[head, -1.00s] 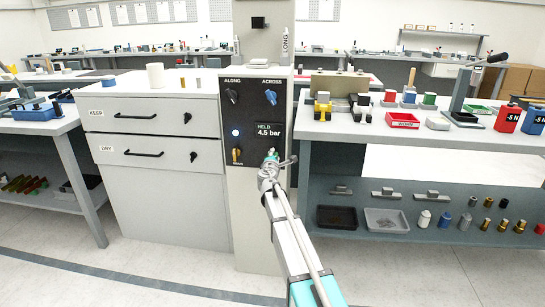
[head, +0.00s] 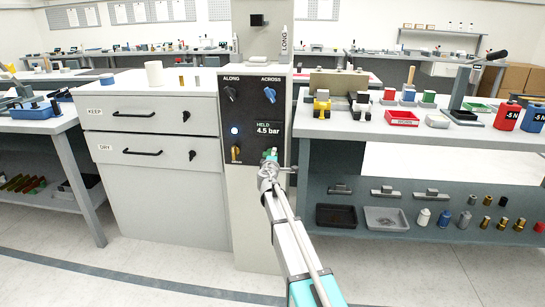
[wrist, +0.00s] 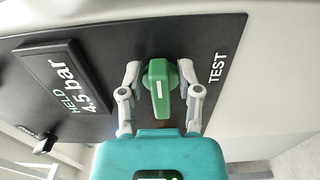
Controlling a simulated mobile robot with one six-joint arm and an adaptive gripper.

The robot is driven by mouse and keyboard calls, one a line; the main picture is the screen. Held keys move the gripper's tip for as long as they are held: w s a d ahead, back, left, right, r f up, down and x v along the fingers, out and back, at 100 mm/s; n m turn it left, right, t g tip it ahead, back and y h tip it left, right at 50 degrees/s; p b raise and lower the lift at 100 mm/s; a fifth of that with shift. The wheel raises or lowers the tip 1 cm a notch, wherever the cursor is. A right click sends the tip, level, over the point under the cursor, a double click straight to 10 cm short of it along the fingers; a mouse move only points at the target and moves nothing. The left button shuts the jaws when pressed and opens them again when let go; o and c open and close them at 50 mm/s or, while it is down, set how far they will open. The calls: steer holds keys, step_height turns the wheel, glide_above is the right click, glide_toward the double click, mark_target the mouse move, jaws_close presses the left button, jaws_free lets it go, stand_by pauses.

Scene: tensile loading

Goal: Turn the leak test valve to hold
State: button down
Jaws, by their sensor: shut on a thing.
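The leak test valve is a green knob (wrist: 160,88) with a white mark, on a black panel beside the word TEST. In the wrist view the white mark runs up and down the picture, roughly in line with the fingers. My gripper (wrist: 160,75) is shut on this knob, with one grey finger on each side. In the head view my gripper (head: 270,158) is at the lower right of the black panel (head: 251,95) and hides most of the knob. The panel's display (head: 268,128) reads HELD 4.5 bar.
The panel also carries the ALONG knob (head: 230,94), the ACROSS knob (head: 270,95), a brass-coloured knob (head: 236,153) and a lit button (head: 234,131). A drawer cabinet (head: 150,205) stands to the left. A bench (head: 350,129) with fixtures and bins stands to the right.

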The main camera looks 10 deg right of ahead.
steer(key=shift+w+a, duration=0.2)
steer(key=c, duration=0.6)
jaws_free()
steer(key=shift+d, duration=0.1)
steer(key=shift+s, duration=0.15)
steer(key=shift+s, duration=0.5)
steer(key=v, duration=1.1)
steer(key=shift+w, duration=0.1)
